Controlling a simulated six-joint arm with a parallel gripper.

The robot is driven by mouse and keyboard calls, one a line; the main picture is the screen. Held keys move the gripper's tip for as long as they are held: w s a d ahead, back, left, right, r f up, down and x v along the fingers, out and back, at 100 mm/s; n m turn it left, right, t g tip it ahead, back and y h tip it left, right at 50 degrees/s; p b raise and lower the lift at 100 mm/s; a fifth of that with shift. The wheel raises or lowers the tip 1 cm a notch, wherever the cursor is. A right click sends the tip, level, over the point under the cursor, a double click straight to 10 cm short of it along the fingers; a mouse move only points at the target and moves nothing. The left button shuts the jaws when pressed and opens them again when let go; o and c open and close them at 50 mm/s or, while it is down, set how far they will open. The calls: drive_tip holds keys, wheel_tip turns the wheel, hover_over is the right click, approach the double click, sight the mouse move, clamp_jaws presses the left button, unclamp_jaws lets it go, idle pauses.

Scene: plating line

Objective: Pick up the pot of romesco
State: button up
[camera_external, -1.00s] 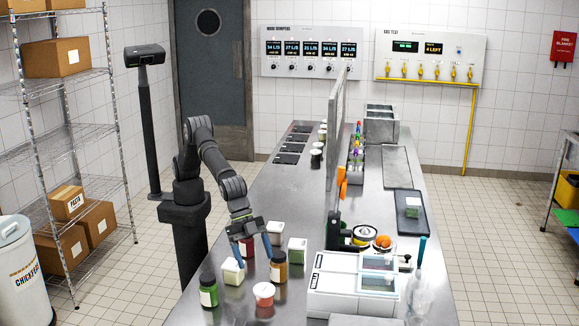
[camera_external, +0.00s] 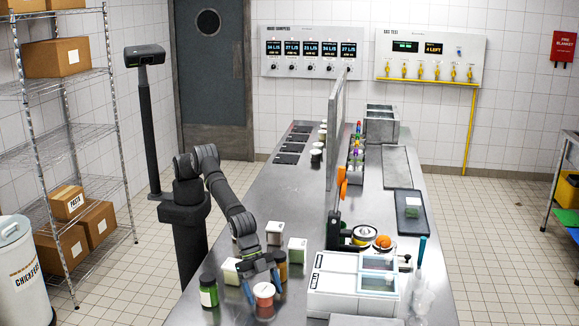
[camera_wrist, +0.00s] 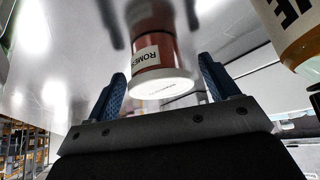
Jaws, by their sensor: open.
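The pot of romesco (camera_external: 264,294) has a red-orange body and a white lid, and stands upright near the front of the steel counter. In the wrist view the pot (camera_wrist: 160,52) shows its white label, partly reading "ROMES". My gripper (camera_external: 263,287) is open, with its blue fingers on either side of the pot at the lid end. The wrist view shows both fingertips (camera_wrist: 164,80) flanking the lid, with a gap on each side.
A dark green jar (camera_external: 208,291) stands left of my gripper. A pale green-and-white pot (camera_external: 231,270), a white-lidded pot (camera_external: 275,232) and a green pot (camera_external: 297,250) stand close behind. A white two-lidded machine (camera_external: 352,285) stands to the right.

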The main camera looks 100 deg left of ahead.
drive_tip(key=shift+w+d+f, duration=0.1)
drive_tip(key=shift+f, duration=0.2)
drive_tip(key=c, duration=1)
drive_tip(key=shift+o, duration=0.2)
drive_tip(key=shift+r, duration=0.15)
